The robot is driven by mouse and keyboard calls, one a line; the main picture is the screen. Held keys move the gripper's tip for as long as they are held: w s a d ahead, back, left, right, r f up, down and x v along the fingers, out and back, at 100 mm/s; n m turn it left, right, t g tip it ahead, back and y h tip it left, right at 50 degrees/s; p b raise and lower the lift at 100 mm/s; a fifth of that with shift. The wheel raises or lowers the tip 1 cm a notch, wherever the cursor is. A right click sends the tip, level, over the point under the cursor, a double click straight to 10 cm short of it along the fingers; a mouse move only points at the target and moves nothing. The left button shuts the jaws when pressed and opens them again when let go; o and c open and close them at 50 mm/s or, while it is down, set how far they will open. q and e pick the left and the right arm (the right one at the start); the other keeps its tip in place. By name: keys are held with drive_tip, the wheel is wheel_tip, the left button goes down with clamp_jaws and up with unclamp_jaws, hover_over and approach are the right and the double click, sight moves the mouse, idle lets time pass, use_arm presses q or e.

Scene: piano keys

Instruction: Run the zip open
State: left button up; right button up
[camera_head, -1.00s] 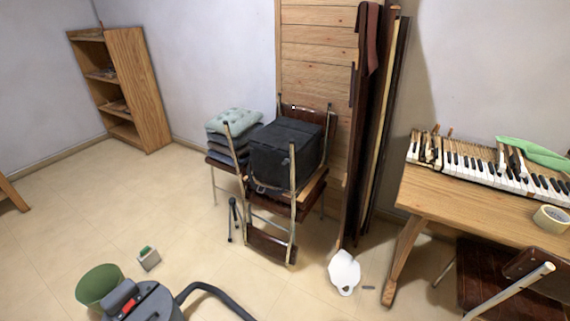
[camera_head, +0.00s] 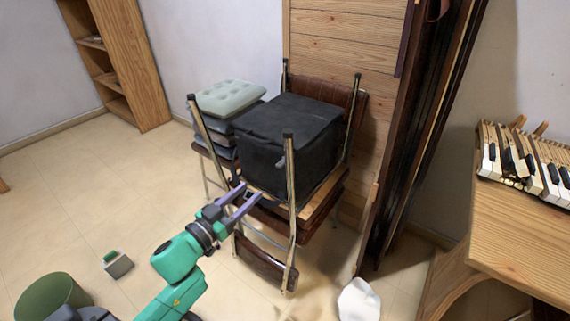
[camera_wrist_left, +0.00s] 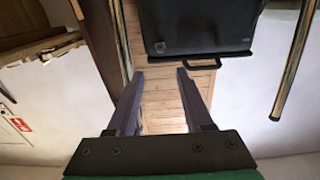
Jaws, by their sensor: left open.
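A black fabric bag (camera_head: 287,140) sits on a stacked brown chair. A small pale tab (camera_head: 280,162), which looks like the zip pull, hangs on its front side. The zip line is too dark to make out. My left gripper (camera_head: 249,191) is open and empty, in front of the bag and below its front. In the wrist view the gripper's fingers (camera_wrist_left: 160,74) point towards the bag, apart from it.
Metal chair legs (camera_head: 291,215) stand close to my left gripper. Folded cushions (camera_head: 230,97) are stacked left of the bag. A wooden panel (camera_head: 345,50) and leaning boards are behind. The piano keys (camera_head: 530,160) lie on a table at right. Floor at left is mostly clear.

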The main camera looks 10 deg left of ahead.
use_arm(q)
approach(277, 167)
drive_tip(key=x, duration=0.9)
drive_tip(key=shift+d+r+b, duration=0.1)
drive_tip(key=shift+b, duration=0.25)
drive_tip(key=shift+w+d, duration=0.15)
drive_tip(key=shift+w, duration=0.25)
drive_tip(key=shift+c, duration=0.3)
clamp_jaws()
use_arm(e)
drive_tip(key=shift+w, duration=0.25)
drive_tip(key=shift+w+a, duration=0.15)
drive_tip(key=shift+w, duration=0.25)
drive_tip(key=shift+w+a, duration=0.1)
drive_tip(key=shift+a, duration=0.1)
